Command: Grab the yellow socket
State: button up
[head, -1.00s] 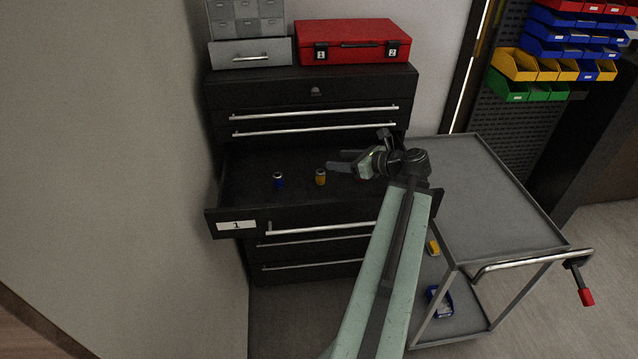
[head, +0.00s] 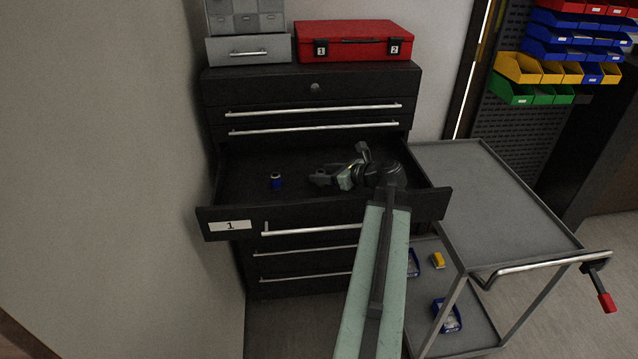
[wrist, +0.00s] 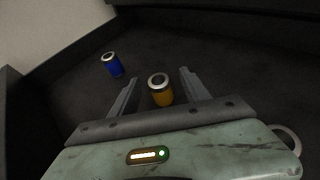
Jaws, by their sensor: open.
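The yellow socket (wrist: 161,92) stands upright on the dark drawer floor in the wrist view, its silver ring end up. My gripper (wrist: 158,76) is open, with one finger on each side of the socket and a gap visible on both sides. In the head view my gripper (head: 318,178) is low inside the open drawer, and the yellow socket is hidden behind it.
A blue socket (head: 276,182) stands to the left in the same drawer; it also shows in the wrist view (wrist: 112,65). The open drawer (head: 330,214), labelled 1, has raised walls around my gripper. A grey cart (head: 490,195) stands to the right.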

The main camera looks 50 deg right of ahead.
jog(key=shift+r, duration=0.1)
grip_shut()
